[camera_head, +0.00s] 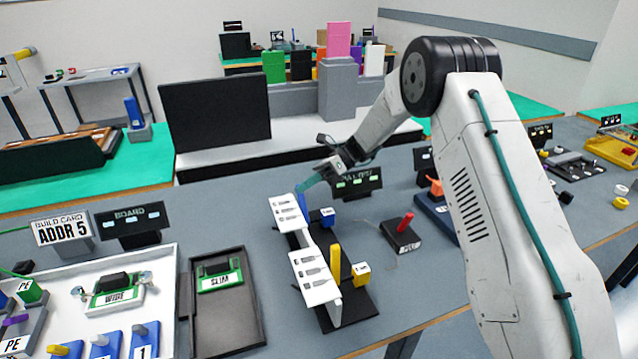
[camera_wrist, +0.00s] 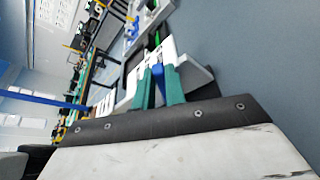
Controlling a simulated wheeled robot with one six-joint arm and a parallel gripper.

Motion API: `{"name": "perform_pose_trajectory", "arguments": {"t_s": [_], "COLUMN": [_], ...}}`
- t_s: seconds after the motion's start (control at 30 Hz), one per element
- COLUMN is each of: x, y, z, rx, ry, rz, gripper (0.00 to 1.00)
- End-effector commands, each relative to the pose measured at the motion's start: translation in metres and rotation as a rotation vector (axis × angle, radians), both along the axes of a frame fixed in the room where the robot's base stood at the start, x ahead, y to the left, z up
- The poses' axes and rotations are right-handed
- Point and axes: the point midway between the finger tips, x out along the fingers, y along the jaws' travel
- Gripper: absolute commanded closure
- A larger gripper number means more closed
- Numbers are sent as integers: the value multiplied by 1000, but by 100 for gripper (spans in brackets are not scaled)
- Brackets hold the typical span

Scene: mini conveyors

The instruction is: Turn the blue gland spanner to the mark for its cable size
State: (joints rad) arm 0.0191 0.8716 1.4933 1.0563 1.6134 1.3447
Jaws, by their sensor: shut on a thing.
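The blue gland spanner (camera_head: 302,204) stands at the far end of a dark stand, beside an upper white mark card (camera_head: 285,213). My gripper (camera_head: 307,188) reaches down to it from behind and is shut on it. In the wrist view, the blue spanner (camera_wrist: 158,78) lies between the two green fingers of my gripper (camera_wrist: 160,82). A blue block (camera_head: 327,216) with a small white label sits just right of the spanner. The label and the card's marks are too small to read, and the fingers partly hide the spanner's top.
A yellow spanner (camera_head: 335,264), a second white card (camera_head: 314,277) and a yellow block (camera_head: 361,274) are on the near part of the stand. A dark box with a red handle (camera_head: 404,223) stands to the right. A SLIM tray (camera_head: 219,325) lies left.

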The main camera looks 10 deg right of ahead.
Motion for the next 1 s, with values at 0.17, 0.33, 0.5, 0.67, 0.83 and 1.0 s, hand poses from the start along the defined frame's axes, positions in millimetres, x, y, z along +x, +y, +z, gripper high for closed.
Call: {"name": "perform_pose_trajectory", "arguments": {"t_s": [0.17,0.33,0.5,0.67,0.83,1.0], "x": [0,0,0,0,4,15], "y": [1,1,1,0,-9,-34], "z": [0,0,0,0,3,11], "rx": [-1,0,0,0,0,0], "ry": [2,2,2,2,1,0], "rz": [1,0,0,0,-3,-4], "gripper": [100,100,65,65,65,65]}}
